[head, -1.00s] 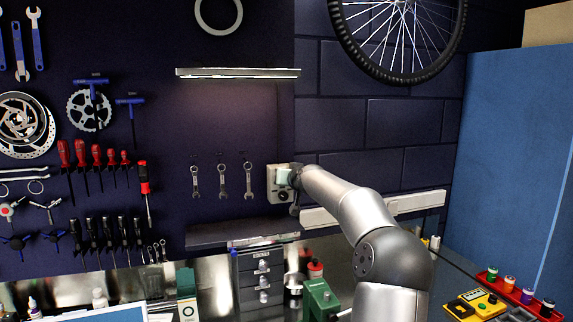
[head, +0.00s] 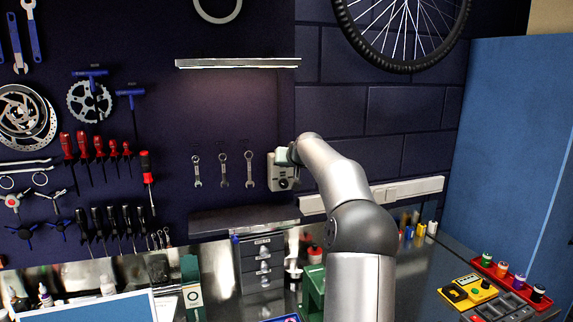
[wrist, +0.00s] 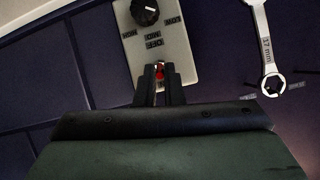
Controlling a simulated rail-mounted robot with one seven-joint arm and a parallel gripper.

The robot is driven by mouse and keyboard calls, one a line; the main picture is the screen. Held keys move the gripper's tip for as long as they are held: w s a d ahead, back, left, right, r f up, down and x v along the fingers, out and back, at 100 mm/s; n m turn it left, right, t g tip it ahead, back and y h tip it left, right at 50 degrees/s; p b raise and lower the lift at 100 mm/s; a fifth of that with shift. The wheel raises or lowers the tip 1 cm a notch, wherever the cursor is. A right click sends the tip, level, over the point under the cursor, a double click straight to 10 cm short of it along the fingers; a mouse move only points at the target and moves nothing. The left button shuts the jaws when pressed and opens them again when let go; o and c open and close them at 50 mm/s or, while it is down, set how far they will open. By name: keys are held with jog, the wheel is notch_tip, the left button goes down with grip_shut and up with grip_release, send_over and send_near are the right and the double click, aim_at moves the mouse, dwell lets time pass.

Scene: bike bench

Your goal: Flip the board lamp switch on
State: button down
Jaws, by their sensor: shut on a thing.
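The pale switch plate (head: 273,178) is fixed to the wall right of the small wrenches. In the wrist view the plate (wrist: 180,62) appears upside down, with a black knob (wrist: 145,11) and labels including OFF. My gripper (wrist: 160,72) is at the plate's other end, with its two dark fingers close together around a small red-tipped switch lever (wrist: 160,71). The lever's exact tilt is hidden between the fingers. In the head view my gripper (head: 284,155) covers the plate's top. The board lamp (head: 238,63) is a long bar above, with a faint glow on the board below it.
Several wrenches hang left of the plate, the nearest being this wrench (head: 249,170). A dark shelf (head: 243,220) lies below, and a white wall trunking (head: 390,193) runs to the right. The brick wall right of the plate is mostly clear.

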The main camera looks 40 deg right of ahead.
jog(key=c, duration=1.5)
grip_release()
jog(key=shift+f, duration=0.1)
jog(key=shift+c, duration=0.2)
jog(key=b+v, duration=0.7)
jog(key=v, duration=1)
jog(key=shift+s, duration=0.2)
jog(key=shift+a, duration=0.2)
